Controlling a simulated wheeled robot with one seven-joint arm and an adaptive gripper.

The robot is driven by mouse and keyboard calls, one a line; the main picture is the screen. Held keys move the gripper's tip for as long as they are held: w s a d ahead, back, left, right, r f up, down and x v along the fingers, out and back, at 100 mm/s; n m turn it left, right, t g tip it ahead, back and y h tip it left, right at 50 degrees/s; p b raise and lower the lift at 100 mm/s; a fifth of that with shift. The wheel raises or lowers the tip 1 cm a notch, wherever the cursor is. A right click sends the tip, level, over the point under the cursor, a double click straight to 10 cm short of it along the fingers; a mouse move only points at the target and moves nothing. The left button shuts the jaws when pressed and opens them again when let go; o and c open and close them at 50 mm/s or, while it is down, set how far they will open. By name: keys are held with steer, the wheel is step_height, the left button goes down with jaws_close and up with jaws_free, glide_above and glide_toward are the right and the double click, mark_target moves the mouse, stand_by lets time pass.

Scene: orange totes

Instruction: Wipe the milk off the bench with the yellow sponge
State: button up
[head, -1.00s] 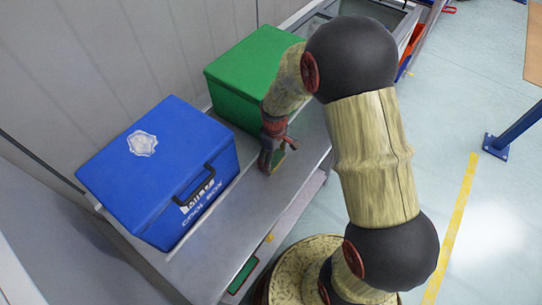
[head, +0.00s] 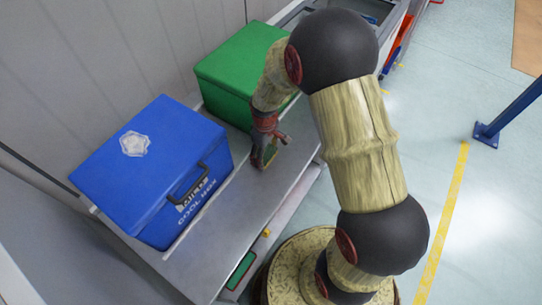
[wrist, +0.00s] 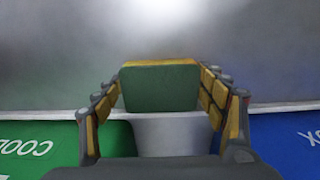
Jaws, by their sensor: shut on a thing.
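My gripper (head: 264,154) is low over the grey metal bench (head: 232,215), in front of the green box. In the wrist view its fingers (wrist: 160,98) are closed on both sides of the sponge (wrist: 160,88). The sponge shows a dark green face toward the camera and a yellow edge along its top. In the head view the sponge is small and partly covered by the fingers. I cannot tell whether it touches the bench. No milk can be made out on the bench; a bright glare (wrist: 165,12) lies on its surface in the wrist view.
A blue cool box (head: 140,185) stands on the bench at left, with a pale mark on its lid. A green box (head: 240,65) stands behind my gripper against the wall. Bare bench lies between the blue box and the front edge. Open floor is at right.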

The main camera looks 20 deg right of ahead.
steer(key=shift+w+a+f, duration=0.1)
steer(key=shift+w+a, duration=0.2)
steer(key=shift+w, duration=0.15)
steer(key=shift+r+p, duration=0.35)
steer(key=shift+r, duration=0.05)
steer(key=shift+r+p, duration=1.95)
steer(key=shift+r, duration=0.65)
steer(key=shift+r+p, duration=1.2)
steer(key=shift+r, duration=0.4)
